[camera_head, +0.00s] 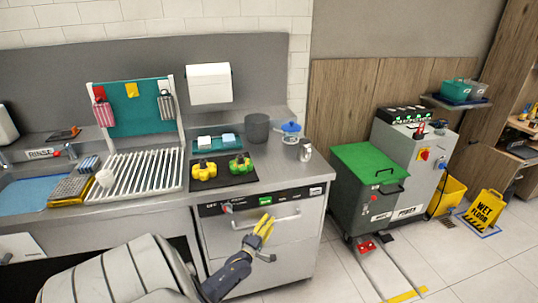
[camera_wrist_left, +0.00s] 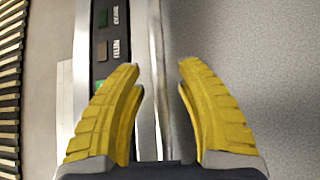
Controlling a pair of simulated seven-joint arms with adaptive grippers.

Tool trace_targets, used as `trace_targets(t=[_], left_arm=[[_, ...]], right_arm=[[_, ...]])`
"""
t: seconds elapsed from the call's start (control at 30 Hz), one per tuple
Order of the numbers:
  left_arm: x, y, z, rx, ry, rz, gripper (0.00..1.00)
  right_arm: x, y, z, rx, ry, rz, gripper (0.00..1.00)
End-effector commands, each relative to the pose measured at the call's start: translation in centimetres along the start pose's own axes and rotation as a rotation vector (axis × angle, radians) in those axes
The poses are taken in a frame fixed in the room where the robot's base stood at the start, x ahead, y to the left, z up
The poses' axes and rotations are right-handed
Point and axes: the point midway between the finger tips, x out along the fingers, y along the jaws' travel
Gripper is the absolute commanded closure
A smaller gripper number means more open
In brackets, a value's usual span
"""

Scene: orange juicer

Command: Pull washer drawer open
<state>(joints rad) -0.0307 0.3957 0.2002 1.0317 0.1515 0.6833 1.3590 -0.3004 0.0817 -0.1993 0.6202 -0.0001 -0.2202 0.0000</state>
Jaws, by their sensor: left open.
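The washer drawer (camera_head: 299,248) is a light grey front under the counter and looks shut. A pale horizontal bar handle (camera_head: 289,217) runs across its top, below a dark control strip (camera_head: 240,206) with a green display. My left gripper (camera_head: 265,225) has yellow fingers and is at the handle, overlapping its middle part. In the left wrist view my open left gripper (camera_wrist_left: 160,78) has one finger on each side of a pale strip. I cannot tell whether the fingers touch the handle. My right gripper is not in view.
The steel counter (camera_head: 290,181) above holds a black mat with yellow and green items, a grey bin (camera_head: 257,128) and a drying rack (camera_head: 142,178). A green-lidded cart (camera_head: 368,163) stands to the right.

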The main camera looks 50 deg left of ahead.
Motion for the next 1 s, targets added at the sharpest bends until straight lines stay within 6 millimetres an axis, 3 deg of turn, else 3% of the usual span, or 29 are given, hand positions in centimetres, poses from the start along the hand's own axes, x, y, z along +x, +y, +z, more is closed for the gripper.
trace_targets(t=[0.43,0.73,1.0], left_arm=[[0.41,0.03,-0.03,0.001,0.000,0.000,0.63],[0.40,0.03,-0.03,0.001,0.000,0.000,0.98],[0.41,0.05,-0.03,0.001,0.000,0.001,1.00]], right_arm=[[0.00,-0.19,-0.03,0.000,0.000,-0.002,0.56],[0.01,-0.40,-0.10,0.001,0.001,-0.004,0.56],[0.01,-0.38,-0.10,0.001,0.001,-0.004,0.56]])
